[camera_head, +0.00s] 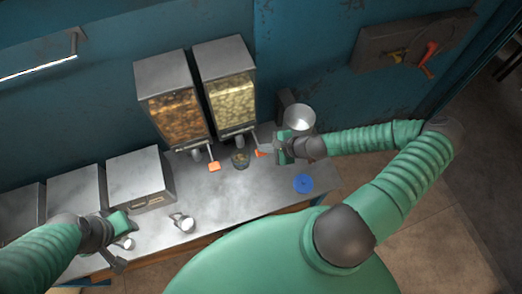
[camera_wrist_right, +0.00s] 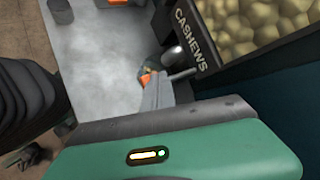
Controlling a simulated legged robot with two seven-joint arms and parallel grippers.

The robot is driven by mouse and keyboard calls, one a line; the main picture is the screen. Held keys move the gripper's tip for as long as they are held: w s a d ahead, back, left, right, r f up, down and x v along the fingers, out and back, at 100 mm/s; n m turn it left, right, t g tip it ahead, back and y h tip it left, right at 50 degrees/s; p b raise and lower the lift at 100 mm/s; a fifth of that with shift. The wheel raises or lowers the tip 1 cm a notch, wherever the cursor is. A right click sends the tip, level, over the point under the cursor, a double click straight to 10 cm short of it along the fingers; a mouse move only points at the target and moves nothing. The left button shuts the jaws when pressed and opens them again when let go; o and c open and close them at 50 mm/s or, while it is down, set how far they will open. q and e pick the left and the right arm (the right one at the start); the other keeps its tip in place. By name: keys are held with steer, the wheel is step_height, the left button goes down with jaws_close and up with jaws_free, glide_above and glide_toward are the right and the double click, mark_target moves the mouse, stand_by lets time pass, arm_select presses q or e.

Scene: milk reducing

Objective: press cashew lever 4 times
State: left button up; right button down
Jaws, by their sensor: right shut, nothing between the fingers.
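The cashew dispenser (camera_head: 229,92), full of pale nuts, stands at the back of the counter. Its label "CASHEWS" and nuts show close up in the right wrist view (camera_wrist_right: 255,25). Its orange-tipped lever (camera_head: 261,153) sticks out at its lower right, and orange also shows by my fingers in the right wrist view (camera_wrist_right: 147,77). My right gripper (camera_head: 268,148) is shut and empty, right at this lever; I cannot tell whether it touches. A small glass bowl (camera_head: 240,159) with some contents stands under the spout. My left gripper (camera_head: 122,252) is low at the left, beside a small white cup (camera_head: 125,243).
A second dispenser (camera_head: 176,108) with brown nuts and its own orange lever (camera_head: 214,166) stands to the left. A metal cup (camera_head: 182,222), a blue round item (camera_head: 303,184) and a metal pot (camera_head: 299,119) are around. Grey boxes (camera_head: 139,178) line the left. The counter's middle (camera_head: 230,195) is clear.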

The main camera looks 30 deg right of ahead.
steer(key=shift+d+f+b, duration=0.1)
steer(key=shift+f+b, duration=0.6)
steer(key=shift+f, duration=0.4)
stand_by(0.6)
steer(key=shift+r+p, duration=1.6)
steer(key=shift+r, duration=0.1)
step_height(320, 180, up, 5)
steer(key=p, duration=0.4)
steer(key=shift+r+p, duration=0.1)
steer(key=shift+p, duration=0.25)
stand_by(1.6)
